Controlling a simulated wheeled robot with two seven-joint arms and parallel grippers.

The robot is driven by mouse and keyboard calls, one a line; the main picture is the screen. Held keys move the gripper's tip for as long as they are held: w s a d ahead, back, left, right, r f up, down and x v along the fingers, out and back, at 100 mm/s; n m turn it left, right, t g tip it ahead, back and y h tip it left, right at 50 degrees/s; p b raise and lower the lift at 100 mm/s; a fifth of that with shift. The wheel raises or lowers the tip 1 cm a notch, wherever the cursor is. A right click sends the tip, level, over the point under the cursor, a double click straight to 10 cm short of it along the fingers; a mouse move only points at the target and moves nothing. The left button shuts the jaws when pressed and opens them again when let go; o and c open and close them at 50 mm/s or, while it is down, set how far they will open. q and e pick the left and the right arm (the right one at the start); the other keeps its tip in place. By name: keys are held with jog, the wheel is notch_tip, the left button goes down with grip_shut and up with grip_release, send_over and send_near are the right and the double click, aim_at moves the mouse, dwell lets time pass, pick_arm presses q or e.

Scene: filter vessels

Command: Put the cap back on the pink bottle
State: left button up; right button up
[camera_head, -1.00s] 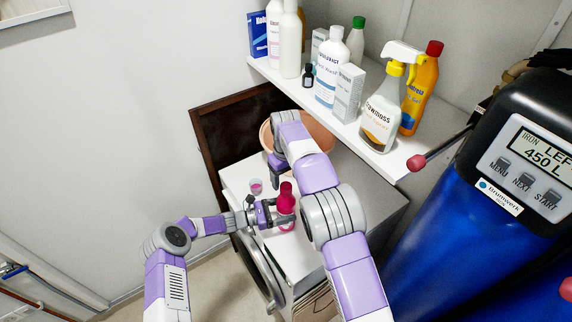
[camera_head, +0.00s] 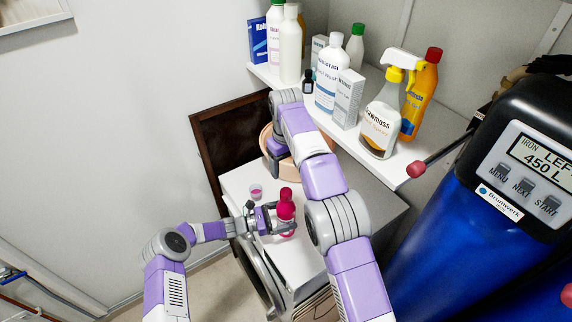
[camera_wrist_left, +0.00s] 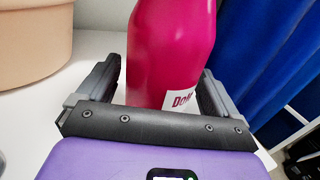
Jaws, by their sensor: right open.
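The pink bottle (camera_head: 286,207) stands upright on the white top of a cabinet in the head view. It fills the middle of the left wrist view (camera_wrist_left: 170,50), with part of a white label showing. My left gripper (camera_head: 281,220) is at the bottle, with one finger on each side; a narrow gap shows beside the left finger in the wrist view. My right gripper (camera_head: 275,165) points down behind the bottle, near the tan bowl, apart from the bottle.
The tan bowl (camera_head: 267,143) stands at the back of the white cabinet top (camera_head: 238,181). A shelf (camera_head: 392,160) with several bottles and boxes is above right. A blue tank (camera_head: 430,245) stands at right. My right arm covers part of the cabinet top.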

pick_arm(q)
jog(key=shift+o, duration=0.3)
jog(key=b+v, duration=0.1)
jog(key=v, duration=0.6)
jog(key=shift+a, duration=0.3)
jog(key=shift+s, duration=0.1)
